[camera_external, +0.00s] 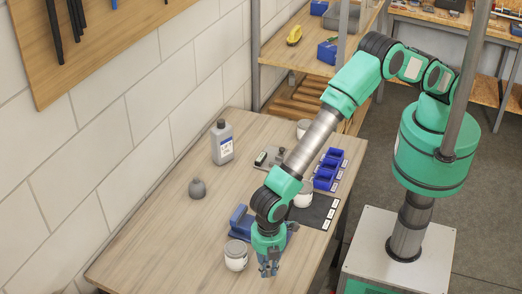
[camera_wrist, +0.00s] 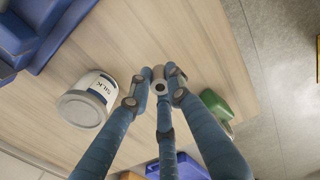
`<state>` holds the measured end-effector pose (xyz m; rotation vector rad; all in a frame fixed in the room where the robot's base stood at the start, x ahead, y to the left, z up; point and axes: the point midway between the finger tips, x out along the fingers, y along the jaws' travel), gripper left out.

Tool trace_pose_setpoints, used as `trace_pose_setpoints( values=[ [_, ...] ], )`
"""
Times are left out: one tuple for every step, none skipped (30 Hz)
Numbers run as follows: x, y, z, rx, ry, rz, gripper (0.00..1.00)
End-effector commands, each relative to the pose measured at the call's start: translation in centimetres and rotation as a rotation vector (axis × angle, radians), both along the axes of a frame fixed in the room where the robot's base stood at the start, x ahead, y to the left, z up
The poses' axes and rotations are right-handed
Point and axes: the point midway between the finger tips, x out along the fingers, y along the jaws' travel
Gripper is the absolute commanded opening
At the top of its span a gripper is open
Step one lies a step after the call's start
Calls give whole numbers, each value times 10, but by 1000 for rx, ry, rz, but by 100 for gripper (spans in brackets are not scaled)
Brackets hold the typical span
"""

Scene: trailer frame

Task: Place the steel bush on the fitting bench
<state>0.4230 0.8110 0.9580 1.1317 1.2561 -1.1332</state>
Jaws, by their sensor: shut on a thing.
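The wooden bench (camera_external: 165,232), which I take to be the fitting bench, runs along the wall; its top also fills much of the wrist view (camera_wrist: 205,45). My gripper (camera_external: 269,269) is at the bench's near end, over or close to its top. In the wrist view its fingertips (camera_wrist: 159,82) are shut on the steel bush (camera_wrist: 159,73), a small grey ring with a dark hole. The bush cannot be made out in the external view. I cannot tell whether it touches the bench top.
A white-labelled jar (camera_external: 236,257) stands just left of my gripper, with a blue vise (camera_external: 240,221) behind it. A green object (camera_wrist: 216,104) lies right of the fingers. The bench's left part is clear.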

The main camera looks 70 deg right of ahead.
Motion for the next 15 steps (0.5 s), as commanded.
trace_pose_setpoints(
  values=[
    [0, 0, 0, 0, 0, 0, 0],
    [0, 0, 0, 0, 0, 0, 0],
    [0, 0, 0, 0, 0, 0, 0],
    [0, 0, -1, 0, 0, 0, 0],
    [0, 0, -2, 0, 0, 0, 0],
    [0, 0, -4, -1, 0, 0, 0],
    [0, -1, -6, -1, 1, 0, 0],
    [0, -1, -9, -1, 1, 0, 0],
    [0, -1, -12, -2, 1, 0, 0],
    [0, -1, -15, -2, 1, 0, 0],
    [-1, -1, -18, -2, 1, 0, 0],
    [-1, -1, -22, -2, 1, 0, 0],
    [0, -1, -24, -2, 1, 0, 0],
    [0, -1, -27, -1, 1, 0, 0],
    [0, -1, -29, 0, 0, 0, 0]
  ],
)
